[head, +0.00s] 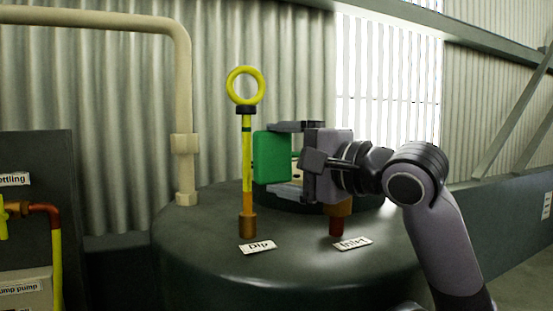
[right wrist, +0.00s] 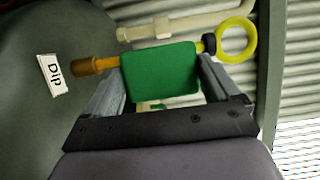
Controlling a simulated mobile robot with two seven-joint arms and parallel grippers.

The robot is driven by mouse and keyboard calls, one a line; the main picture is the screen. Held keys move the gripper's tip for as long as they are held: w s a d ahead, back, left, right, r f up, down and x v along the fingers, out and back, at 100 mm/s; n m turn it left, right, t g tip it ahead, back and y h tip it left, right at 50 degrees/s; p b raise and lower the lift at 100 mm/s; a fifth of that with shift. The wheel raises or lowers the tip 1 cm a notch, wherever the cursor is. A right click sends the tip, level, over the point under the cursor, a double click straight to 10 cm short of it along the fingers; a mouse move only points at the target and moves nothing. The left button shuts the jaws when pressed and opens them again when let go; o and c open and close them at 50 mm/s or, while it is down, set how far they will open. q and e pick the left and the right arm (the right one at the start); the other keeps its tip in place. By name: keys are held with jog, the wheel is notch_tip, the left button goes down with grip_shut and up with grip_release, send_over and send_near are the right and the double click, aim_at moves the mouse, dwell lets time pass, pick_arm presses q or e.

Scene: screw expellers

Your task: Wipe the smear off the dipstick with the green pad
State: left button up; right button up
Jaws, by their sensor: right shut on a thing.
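The dipstick (head: 247,150) stands upright in a brass fitting (head: 247,226) on the dark tank top, with a yellow ring handle and a black collar. Its lower length looks orange-brown, which may be the smear. My right gripper (head: 292,160) is shut on the green pad (head: 271,157), just right of the dipstick. In the right wrist view the pad (right wrist: 160,72) covers the middle of the dipstick, leaving the ring (right wrist: 236,41) and the orange lower end showing. I cannot tell whether pad and dipstick touch. My left gripper is out of view.
The tank top (head: 200,270) carries a "Dip" label (head: 258,246), an "Inlet" label (head: 352,243) and a red-brown inlet fitting (head: 336,225). A cream pipe (head: 184,100) rises behind, left of the dipstick. The space left of the dipstick is clear.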

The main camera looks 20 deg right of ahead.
jog(key=shift+s, duration=0.7)
jog(key=shift+s, duration=1.5)
